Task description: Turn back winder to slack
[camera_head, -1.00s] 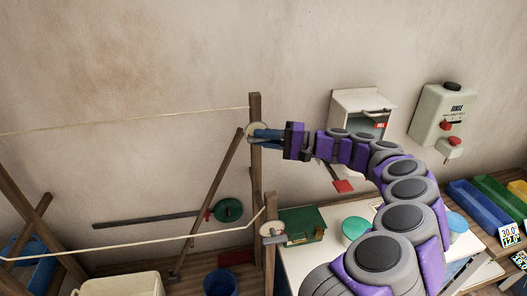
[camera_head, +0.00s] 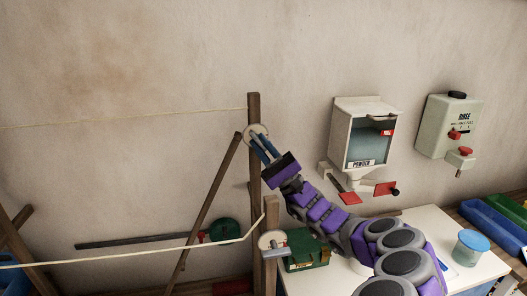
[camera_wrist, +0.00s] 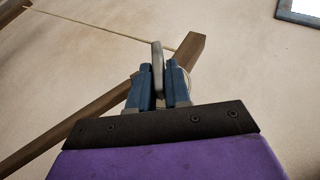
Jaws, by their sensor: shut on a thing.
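The upper winder (camera_head: 256,131) is a pale round disc on the tall wooden post (camera_head: 254,108). A thin line (camera_head: 130,117) runs left from the post top. My gripper (camera_head: 263,147) reaches up to the winder from the lower right, its blue fingers shut on the winder's handle. In the wrist view the grey handle (camera_wrist: 157,66) stands between the two blue fingers (camera_wrist: 158,88), with the pale disc partly hidden behind them. A second winder (camera_head: 272,243) sits on the shorter front post (camera_head: 271,215), with another line (camera_head: 130,257) running left.
A powder dispenser (camera_head: 362,135) and a rinse dispenser (camera_head: 447,127) hang on the wall to the right. A green box (camera_head: 306,251) and a jar with a blue lid (camera_head: 472,246) stand on the white table (camera_head: 428,222). A slanted wooden brace (camera_head: 209,200) leans against the tall post.

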